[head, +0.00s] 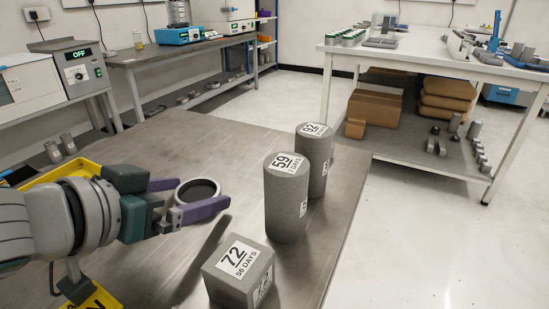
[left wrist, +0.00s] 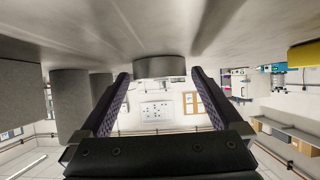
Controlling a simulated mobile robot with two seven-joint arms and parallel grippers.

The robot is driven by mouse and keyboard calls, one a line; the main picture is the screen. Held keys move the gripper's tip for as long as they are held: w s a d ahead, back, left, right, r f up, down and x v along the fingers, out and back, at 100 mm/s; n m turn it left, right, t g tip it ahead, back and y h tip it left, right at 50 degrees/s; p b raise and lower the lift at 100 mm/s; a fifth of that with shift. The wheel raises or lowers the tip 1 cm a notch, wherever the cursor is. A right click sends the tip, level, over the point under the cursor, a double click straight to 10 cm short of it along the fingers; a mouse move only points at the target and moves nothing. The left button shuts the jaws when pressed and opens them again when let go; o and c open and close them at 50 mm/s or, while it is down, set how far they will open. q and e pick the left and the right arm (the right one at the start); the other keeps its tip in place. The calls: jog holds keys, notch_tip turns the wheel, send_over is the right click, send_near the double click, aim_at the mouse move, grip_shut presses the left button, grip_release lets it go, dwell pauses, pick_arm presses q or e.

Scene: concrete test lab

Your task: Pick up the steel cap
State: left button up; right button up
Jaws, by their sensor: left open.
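The steel cap (head: 198,191) is a short round grey piece with a pale rim and dark recessed top, on the metal table in the head view. My left gripper (head: 203,193) is open and low over the table, its purple fingers pointing towards the cap. One finger passes on the near side of the cap and partly covers its lower edge. In the left wrist view the cap (left wrist: 160,67) shows in the gap between the open fingertips (left wrist: 160,76). Whether a finger touches it, I cannot tell. My right gripper is not in view.
A grey block marked 72 (head: 238,273) and cylinders marked 59 (head: 286,198) and 92 (head: 317,155) stand right of my gripper. The table's far middle is clear.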

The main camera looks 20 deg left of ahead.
pick_arm(q)
jog(key=shift+w+f, duration=0.1)
jog(key=shift+w, duration=0.15)
jog(key=shift+c, duration=0.2)
grip_shut()
dwell(0.6)
